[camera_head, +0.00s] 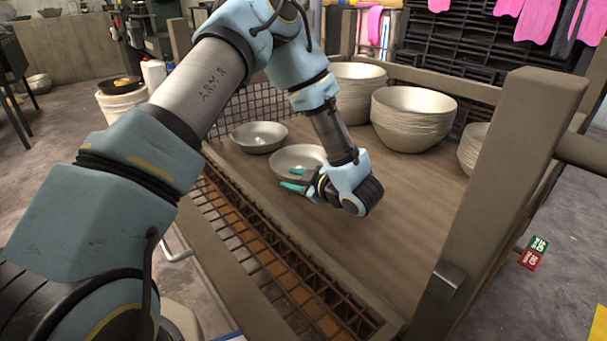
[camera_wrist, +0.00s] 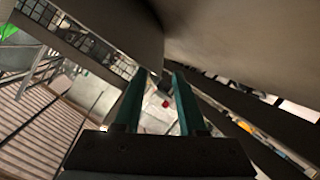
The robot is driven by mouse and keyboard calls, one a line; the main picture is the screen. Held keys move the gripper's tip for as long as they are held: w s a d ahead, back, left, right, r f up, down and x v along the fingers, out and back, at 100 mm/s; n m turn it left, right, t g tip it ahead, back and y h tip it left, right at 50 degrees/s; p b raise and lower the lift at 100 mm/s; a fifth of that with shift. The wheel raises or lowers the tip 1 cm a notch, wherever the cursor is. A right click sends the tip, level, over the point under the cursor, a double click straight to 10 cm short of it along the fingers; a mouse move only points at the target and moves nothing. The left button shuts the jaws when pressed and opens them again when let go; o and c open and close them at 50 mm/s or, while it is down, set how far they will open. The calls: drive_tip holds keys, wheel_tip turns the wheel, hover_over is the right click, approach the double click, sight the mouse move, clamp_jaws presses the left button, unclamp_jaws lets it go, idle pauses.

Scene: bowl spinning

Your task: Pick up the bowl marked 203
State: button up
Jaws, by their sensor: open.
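Two single shallow metal bowls sit on the brown wooden table (camera_head: 400,235): one bowl (camera_head: 258,136) at the back left, and a nearer bowl (camera_head: 296,157) beside my gripper (camera_head: 293,179). I cannot read 203 on either bowl. My gripper is low at the near side of the nearer bowl, its teal fingers apart. I cannot tell whether they touch the rim. In the wrist view my gripper (camera_wrist: 160,76) is open, with no bowl clearly between the fingers. Large grey-brown surfaces fill the top there; I cannot tell what they are.
Stacked bowls (camera_head: 412,118) stand at the table's back, with another stack (camera_head: 357,92) behind and a third (camera_head: 474,148) at the right. A thick wooden post (camera_head: 520,190) rises at the right front. A wire grid (camera_head: 265,245) runs along the near left edge. The table's front middle is clear.

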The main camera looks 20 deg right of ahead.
drive_tip(key=b+x, duration=0.1)
drive_tip(key=x, duration=0.3)
drive_tip(key=shift+w+r, duration=0.1)
drive_tip(key=shift+w, duration=0.05)
drive_tip(key=shift+c, duration=0.3)
clamp_jaws()
idle(0.9)
